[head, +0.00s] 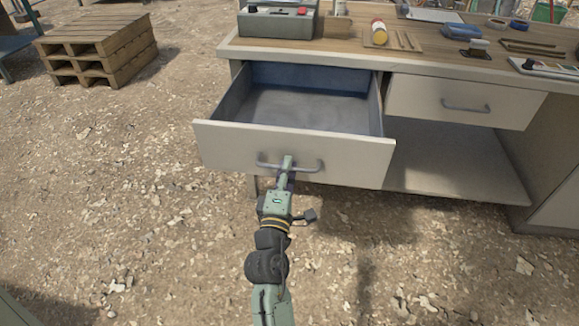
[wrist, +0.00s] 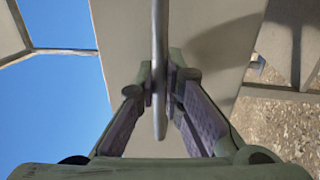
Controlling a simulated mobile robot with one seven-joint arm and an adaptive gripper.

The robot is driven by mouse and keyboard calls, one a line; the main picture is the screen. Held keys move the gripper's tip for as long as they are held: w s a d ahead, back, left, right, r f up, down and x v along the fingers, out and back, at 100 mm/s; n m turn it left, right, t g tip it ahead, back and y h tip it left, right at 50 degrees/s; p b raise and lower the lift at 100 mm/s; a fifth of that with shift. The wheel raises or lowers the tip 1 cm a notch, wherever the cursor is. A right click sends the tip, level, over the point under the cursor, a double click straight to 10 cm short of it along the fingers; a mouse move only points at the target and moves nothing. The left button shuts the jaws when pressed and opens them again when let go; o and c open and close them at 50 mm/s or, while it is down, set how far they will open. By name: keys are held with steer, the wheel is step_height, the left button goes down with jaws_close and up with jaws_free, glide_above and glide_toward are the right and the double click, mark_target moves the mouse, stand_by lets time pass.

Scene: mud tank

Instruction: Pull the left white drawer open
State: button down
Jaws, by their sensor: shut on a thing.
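The left white drawer (head: 340,147) stands pulled well out from the desk in the head view, and its grey inside looks empty. Its front also fills the middle of the wrist view (wrist: 205,40). Its grey bar handle (head: 306,168) runs across the front; in the wrist view the handle (wrist: 160,50) shows as a vertical bar. My gripper (head: 287,164) is at the middle of the handle. In the wrist view its two fingers (wrist: 161,85) lie on either side of the bar, shut on it.
The right drawer (head: 440,100) is shut, with an open shelf (head: 455,178) below. The desk top (head: 350,52) holds a grey control box (head: 275,22), a yellow-red cylinder (head: 379,31) and several tools. Wooden pallets (head: 95,45) stand at the far left. The gravel ground in front is clear.

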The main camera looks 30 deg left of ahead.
steer(key=c, duration=1.7)
jaws_free()
steer(key=shift+r, duration=0.1)
